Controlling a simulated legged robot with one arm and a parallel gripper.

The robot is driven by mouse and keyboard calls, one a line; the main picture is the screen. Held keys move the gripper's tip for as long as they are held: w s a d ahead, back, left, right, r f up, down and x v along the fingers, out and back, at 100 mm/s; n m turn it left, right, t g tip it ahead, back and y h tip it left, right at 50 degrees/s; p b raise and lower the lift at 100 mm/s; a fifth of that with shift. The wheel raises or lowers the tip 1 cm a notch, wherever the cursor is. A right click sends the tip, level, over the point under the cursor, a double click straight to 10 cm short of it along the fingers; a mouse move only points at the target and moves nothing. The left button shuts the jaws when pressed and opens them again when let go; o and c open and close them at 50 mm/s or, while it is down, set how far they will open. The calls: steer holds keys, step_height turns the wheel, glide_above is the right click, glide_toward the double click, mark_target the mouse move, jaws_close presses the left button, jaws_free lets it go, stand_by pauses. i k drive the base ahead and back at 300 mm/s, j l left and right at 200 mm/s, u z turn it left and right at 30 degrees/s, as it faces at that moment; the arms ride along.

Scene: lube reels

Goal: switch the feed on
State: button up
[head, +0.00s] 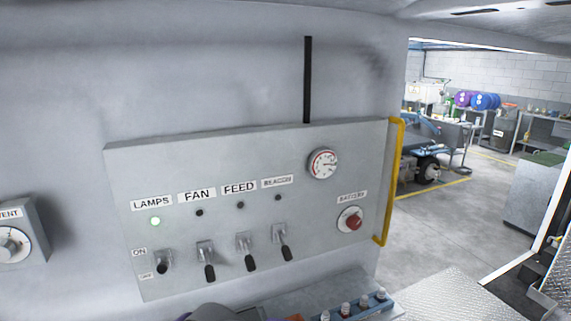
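The FEED switch (247,254) is a toggle with a black-tipped lever on the grey control panel (335,225). Its lever points down, toward the OFF label (146,276). The FEED label (239,188) is above it, and the small feed lamp (240,205) between them is dark. The FAN switch (207,262) is to its left and the BEACON switch (283,244) to its right, both levers down. The LAMPS switch (162,263) sits differently, its lever looking shorter, and its lamp (155,222) glows green. My gripper is not in view.
A gauge (323,164) and a red button (353,222) are on the panel's right. A yellow handle (389,182) runs along its right edge. A shelf with small bottles (346,308) juts out below. A dial box (18,238) is at left. Open workshop floor lies right.

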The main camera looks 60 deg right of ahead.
mark_target(251, 265)
steer(key=z, duration=2.1)
